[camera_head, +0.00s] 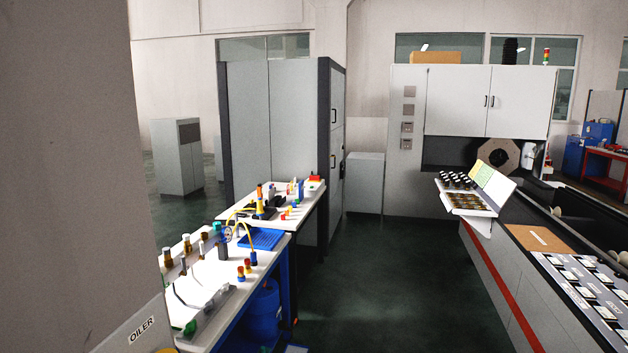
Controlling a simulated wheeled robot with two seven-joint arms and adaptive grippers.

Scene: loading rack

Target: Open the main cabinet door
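A tall grey cabinet (248,120) with dark edges stands in the middle distance. Its narrow right-hand face (338,110) carries dark handles, and its doors there look shut. To the right, a white machine housing (406,180) has two upper doors (487,100) with dark handles near their middle seam; both are shut. I cannot tell from the view alone which of these is the main cabinet. Neither of my grippers shows in the head view.
A large grey panel (70,150) blocks the near left. A long machine bed with a control panel (590,290) runs along the right. Dark floor (385,270) between them is clear.

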